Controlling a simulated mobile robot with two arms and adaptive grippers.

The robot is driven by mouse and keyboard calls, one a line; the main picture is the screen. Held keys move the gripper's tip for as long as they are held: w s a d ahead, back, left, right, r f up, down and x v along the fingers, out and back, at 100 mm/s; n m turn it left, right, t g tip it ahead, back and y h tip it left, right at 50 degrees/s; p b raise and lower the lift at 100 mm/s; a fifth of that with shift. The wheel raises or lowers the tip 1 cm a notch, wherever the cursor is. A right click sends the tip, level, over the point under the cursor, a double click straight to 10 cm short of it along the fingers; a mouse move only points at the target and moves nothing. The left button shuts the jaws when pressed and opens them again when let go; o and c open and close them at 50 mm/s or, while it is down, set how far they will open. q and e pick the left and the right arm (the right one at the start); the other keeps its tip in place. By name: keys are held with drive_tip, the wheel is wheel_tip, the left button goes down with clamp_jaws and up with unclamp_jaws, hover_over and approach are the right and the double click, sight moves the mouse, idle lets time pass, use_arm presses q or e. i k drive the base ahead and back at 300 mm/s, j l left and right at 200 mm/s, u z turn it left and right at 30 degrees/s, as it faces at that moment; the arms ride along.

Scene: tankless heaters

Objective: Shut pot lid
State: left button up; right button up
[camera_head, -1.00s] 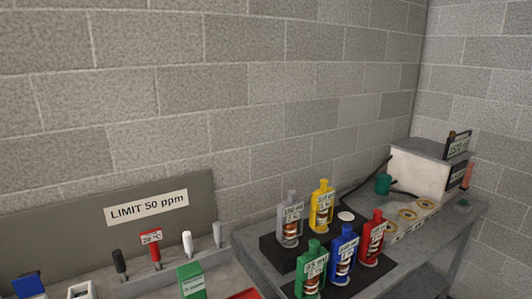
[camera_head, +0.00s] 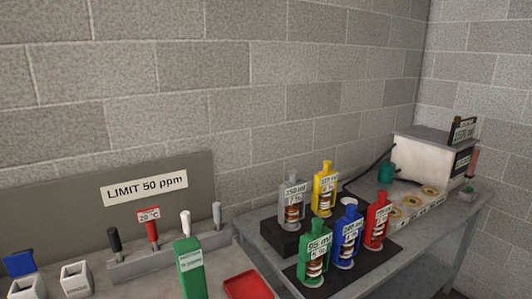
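Two small white square pots stand at the lower left of the head view, cut off or close to the bottom edge. The left pot (camera_head: 27,288) has a dark opening, and a blue flap (camera_head: 20,263) stands raised behind it, apparently its lid standing open. The other white pot (camera_head: 76,281) also shows a dark opening on top, with no lid visible on it. Neither of my grippers is in view.
A grey rack (camera_head: 170,257) holds black, red and white handled tools. A green box (camera_head: 190,268) and a red tray (camera_head: 247,286) are right of the pots. Several coloured bottles stand on a second bench, with a white machine (camera_head: 425,160) behind. A LIMIT 50 ppm sign (camera_head: 145,187) hangs behind.

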sight(22, 263)
drive_tip(key=u, duration=1.6)
